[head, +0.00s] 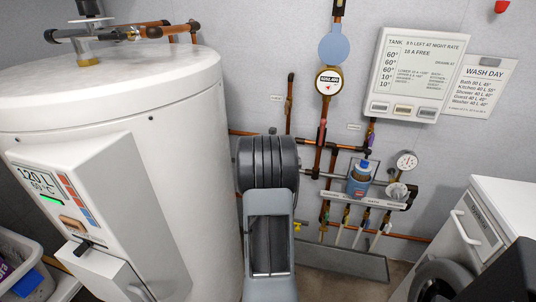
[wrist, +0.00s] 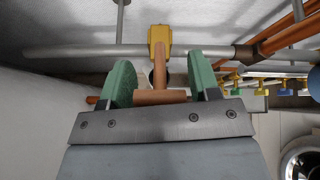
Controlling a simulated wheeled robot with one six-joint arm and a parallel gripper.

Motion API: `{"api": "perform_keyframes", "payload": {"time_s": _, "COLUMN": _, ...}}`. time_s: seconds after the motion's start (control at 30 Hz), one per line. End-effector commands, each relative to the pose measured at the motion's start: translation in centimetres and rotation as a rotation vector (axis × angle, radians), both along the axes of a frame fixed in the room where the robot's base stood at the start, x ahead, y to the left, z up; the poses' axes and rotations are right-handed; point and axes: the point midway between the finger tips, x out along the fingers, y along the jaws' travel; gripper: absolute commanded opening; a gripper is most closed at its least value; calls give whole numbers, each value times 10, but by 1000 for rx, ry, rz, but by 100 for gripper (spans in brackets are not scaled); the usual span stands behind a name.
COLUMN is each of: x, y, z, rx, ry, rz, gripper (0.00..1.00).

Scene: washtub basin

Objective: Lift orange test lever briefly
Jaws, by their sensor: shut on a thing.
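The orange test lever (wrist: 160,97) shows in the wrist view as a stem with a crossbar. It hangs from a yellow valve body (wrist: 159,38) on a grey horizontal pipe (wrist: 90,51). My gripper (wrist: 161,75) has its two green fingers on either side of the lever, with the crossbar clamped between them. In the head view my arm covers the gripper, and I cannot make out the lever there.
The white tank (head: 180,140) stands close to the left of my arm. Copper pipes, a blue bottle (head: 359,180) and a gauge (head: 407,160) are on the wall to the right. A white washing machine (head: 505,215) stands at the right edge.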

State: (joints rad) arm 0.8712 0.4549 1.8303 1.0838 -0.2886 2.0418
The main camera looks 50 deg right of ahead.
Motion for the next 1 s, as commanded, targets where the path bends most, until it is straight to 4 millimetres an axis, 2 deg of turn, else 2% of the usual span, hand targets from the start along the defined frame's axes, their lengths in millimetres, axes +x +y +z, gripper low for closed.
{"api": "perform_keyframes", "payload": {"time_s": 0.43, "x": -3, "y": -3, "z": 0, "rx": 4, "ry": 2, "rz": -8, "gripper": 14}}
{"api": "perform_keyframes", "payload": {"time_s": 0.47, "x": -3, "y": -3, "z": 0, "rx": 4, "ry": 2, "rz": -8, "gripper": 59}}
{"api": "perform_keyframes", "payload": {"time_s": 0.67, "x": -1, "y": -1, "z": 0, "rx": 3, "ry": 2, "rz": -5, "gripper": 78}}
{"api": "perform_keyframes", "payload": {"time_s": 1.0, "x": -2, "y": 4, "z": 4, "rx": 3, "ry": 2, "rz": -1, "gripper": 80}}
